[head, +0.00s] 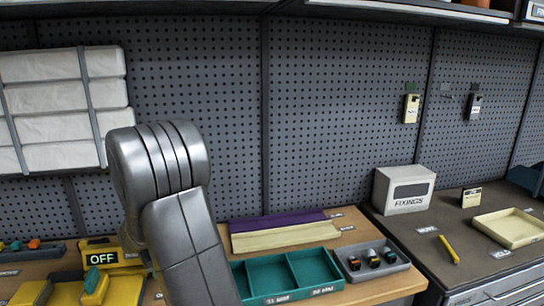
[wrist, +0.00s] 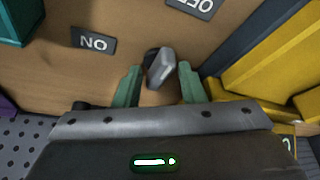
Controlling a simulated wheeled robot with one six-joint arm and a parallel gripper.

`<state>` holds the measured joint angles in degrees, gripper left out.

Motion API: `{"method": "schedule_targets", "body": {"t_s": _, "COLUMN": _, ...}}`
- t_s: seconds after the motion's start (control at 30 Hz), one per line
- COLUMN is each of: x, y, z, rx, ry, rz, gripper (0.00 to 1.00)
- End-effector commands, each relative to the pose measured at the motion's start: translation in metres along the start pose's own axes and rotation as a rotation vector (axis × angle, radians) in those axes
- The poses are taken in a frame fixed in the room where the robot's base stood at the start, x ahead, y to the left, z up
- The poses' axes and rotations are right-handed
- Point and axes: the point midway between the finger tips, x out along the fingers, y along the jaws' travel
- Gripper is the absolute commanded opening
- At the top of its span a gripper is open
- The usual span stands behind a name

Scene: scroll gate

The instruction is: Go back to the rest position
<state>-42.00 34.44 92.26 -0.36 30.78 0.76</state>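My gripper (wrist: 159,84) shows in the wrist view with its two green fingers apart. A grey lever (wrist: 160,68) stands between and just beyond the fingertips, with a gap visible on either side.
A teal tray (head: 283,272), a grey tray (head: 372,259) and purple and cream strips (head: 285,236) lie right. A FIXINGS box (head: 404,189) stands further right. Pegboard backs the bench.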

Motion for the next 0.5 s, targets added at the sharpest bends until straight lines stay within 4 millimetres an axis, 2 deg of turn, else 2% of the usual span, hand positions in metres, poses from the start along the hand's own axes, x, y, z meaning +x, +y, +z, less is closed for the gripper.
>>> {"method": "schedule_targets", "body": {"t_s": 0.37, "x": -0.001, "y": 0.002, "z": -0.001, "rx": -0.152, "ry": 0.001, "rz": -0.063, "gripper": 0.36}}
{"method": "schedule_targets", "body": {"t_s": 0.5, "x": -0.024, "y": 0.003, "z": -0.001, "rx": -0.156, "ry": 0.004, "rz": -0.064, "gripper": 0.36}}
